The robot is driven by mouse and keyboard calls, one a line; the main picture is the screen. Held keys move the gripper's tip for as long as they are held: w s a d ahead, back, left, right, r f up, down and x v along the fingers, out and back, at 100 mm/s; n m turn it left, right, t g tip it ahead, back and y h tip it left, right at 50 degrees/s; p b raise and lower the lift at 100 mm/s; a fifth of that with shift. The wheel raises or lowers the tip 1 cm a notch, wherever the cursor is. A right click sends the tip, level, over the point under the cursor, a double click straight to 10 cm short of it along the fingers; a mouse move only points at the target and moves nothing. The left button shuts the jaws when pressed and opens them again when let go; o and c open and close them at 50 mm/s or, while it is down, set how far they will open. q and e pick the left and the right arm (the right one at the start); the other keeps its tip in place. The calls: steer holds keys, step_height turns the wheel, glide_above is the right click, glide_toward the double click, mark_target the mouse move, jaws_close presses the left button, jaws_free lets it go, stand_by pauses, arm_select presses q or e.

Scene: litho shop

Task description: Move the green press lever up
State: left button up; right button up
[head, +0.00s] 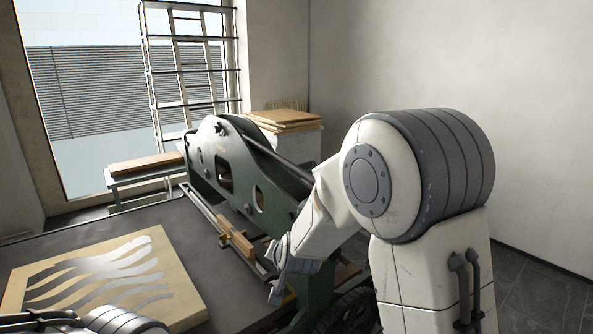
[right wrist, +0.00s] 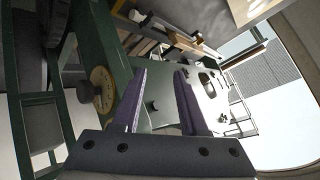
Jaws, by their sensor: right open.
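The green press (head: 240,170) stands in the middle of the head view, and its green side panel (right wrist: 155,122) shows in the right wrist view. I cannot clearly make out the lever as a separate part. My right gripper (head: 277,286) is at the press's near side. In the right wrist view the gripper (right wrist: 161,72) is open, its two purple fingers apart with nothing held between them. A brass disc (right wrist: 103,82) with a dark knob lies just left of the fingers. My left gripper (head: 40,318) is partly visible at the bottom left of the head view; its jaws are unclear.
A pale board with a wavy grey pattern (head: 20,297) lies on the dark press bed (head: 190,235). A wooden block (head: 237,243) sits by the rail. A bench (head: 145,172), a rack (head: 190,70) and a white cabinet (head: 300,142) stand behind. Floor is free at right.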

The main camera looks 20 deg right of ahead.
steer(key=w+r+m+t+h, duration=0.35)
steer(key=w+r+m, duration=0.2)
steer(key=w, duration=0.45)
steer(key=m+h, duration=1.1)
steer(key=m, duration=0.4)
glide_toward(303, 177)
steer(key=shift+t, duration=0.25)
steer(key=p+x, duration=0.4)
steer(key=x, duration=0.3)
steer(key=shift+w+d, duration=0.2)
steer(key=shift+d, duration=0.1)
steer(key=shift+w+d+p, duration=0.3)
steer(key=shift+w+d, duration=0.15)
jaws_close()
steer(key=shift+f, duration=0.1)
